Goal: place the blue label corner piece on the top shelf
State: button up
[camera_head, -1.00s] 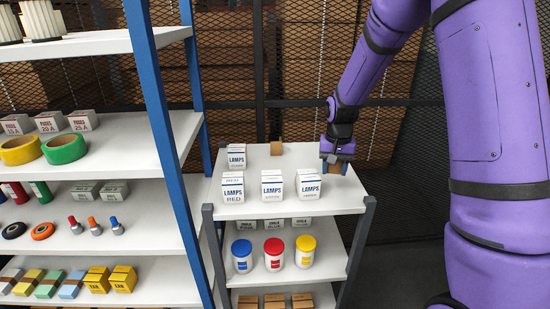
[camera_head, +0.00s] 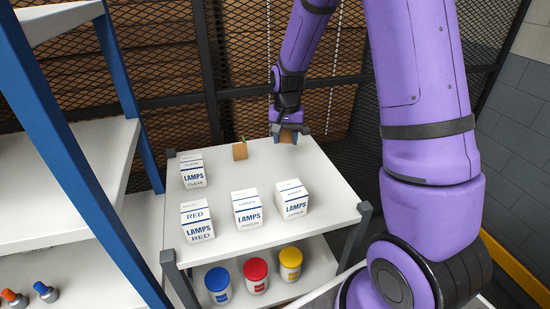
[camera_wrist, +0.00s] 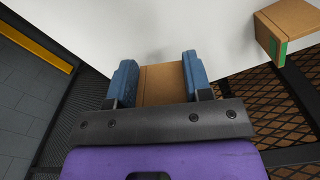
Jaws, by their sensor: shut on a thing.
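My gripper (camera_head: 289,135) is at the back right of the white top shelf (camera_head: 325,180), behind the lamp boxes. It is shut on a brown corner piece (camera_head: 287,137). In the wrist view this piece (camera_wrist: 162,84) sits between the two blue-grey fingers of my gripper (camera_wrist: 160,62). No label shows on the held piece. It is low by the shelf surface; I cannot tell whether it touches. Another brown corner piece (camera_head: 240,151) stands on the shelf to the left. In the wrist view this second piece (camera_wrist: 280,32) shows a green label.
White lamp boxes stand on the same shelf: clear (camera_head: 192,172), red (camera_head: 197,220), green (camera_head: 247,208) and one more (camera_head: 292,199). Jars with coloured lids (camera_head: 255,275) stand below. A mesh fence (camera_head: 170,60) is behind. A blue-posted rack (camera_head: 80,165) is at left.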

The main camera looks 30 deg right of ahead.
aim_at(285, 161)
jog(key=shift+f, duration=3)
jog(key=shift+f, duration=0.15)
jog(key=o, duration=0.9)
notch_tip(285, 161, up, 12)
jog(key=r, duration=0.1)
jog(key=s+a+r+n+t, duration=0.2)
jog(key=s+a+r+n, duration=0.15)
jog(key=s+r, duration=0.85)
jog(key=shift+s+a+r+n+t, duration=0.55)
jog(key=shift+s+r, duration=0.45)
jog(key=shift+s, duration=1.7)
jog(key=shift+s+a+r+n+t, duration=0.5)
jog(key=shift+s+r, duration=0.5)
jog(key=shift+s, duration=1.7)
jog(key=shift+s+a+r+n+t, duration=0.55)
jog(key=shift+s+r, duration=0.45)
jog(key=shift+s, duration=1.7)
jog(key=shift+d, duration=0.1)
